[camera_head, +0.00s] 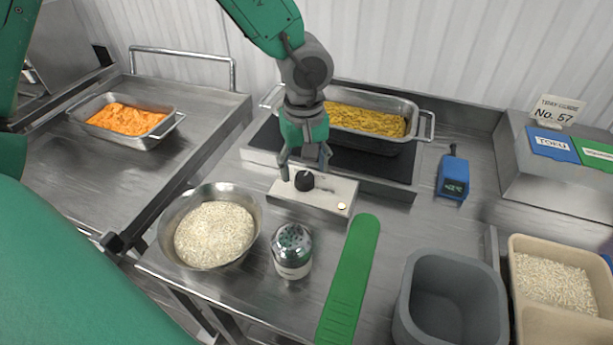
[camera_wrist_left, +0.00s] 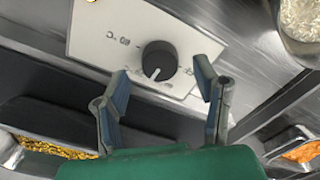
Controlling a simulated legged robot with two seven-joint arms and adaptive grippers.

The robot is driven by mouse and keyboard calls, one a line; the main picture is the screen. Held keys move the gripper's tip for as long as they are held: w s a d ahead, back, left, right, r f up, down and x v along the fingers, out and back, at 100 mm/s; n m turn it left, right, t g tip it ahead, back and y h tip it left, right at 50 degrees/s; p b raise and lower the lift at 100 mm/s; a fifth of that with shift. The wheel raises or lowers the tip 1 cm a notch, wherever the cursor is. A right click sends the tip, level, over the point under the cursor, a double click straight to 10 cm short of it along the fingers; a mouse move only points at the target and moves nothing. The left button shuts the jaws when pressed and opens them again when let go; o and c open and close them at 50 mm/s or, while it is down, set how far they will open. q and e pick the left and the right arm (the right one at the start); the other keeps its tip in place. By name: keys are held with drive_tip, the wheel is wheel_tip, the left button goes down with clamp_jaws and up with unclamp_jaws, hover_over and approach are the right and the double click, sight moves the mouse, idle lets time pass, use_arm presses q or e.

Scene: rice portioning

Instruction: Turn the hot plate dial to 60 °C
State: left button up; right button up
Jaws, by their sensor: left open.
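The hot plate (camera_head: 376,165) is a dark slab with a metal front control panel (camera_head: 325,193). The black dial (camera_head: 304,181) sits on that panel, and it also shows in the left wrist view (camera_wrist_left: 158,60) with a pale pointer line and a few printed markings around it. The pointer's exact reading is too small to tell. My left gripper (camera_head: 305,172) is above the panel, pointing down, with its fingers on either side of the dial. In the left wrist view the fingers (camera_wrist_left: 163,92) are open, with a visible gap to the dial. My right gripper is out of view.
A metal pan of yellow food (camera_head: 419,105) stands on the hot plate. A blue thermometer (camera_head: 454,177) lies right of the plate. A grey bin (camera_head: 400,320) stands front right.

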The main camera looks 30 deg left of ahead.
use_arm(q)
drive_tip(key=shift+a+f, duration=0.15)
drive_tip(key=shift+f, duration=0.45)
drive_tip(key=shift+a+f, duration=0.15)
drive_tip(key=shift+f, duration=0.45)
drive_tip(key=shift+d, duration=0.55)
drive_tip(key=c, duration=0.4)
drive_tip(key=shift+r, duration=0.1)
drive_tip(key=c, duration=0.6)
drive_tip(key=shift+c, duration=0.7)
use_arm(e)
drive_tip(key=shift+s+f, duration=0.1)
use_arm(q)
drive_tip(key=shift+a, duration=0.25)
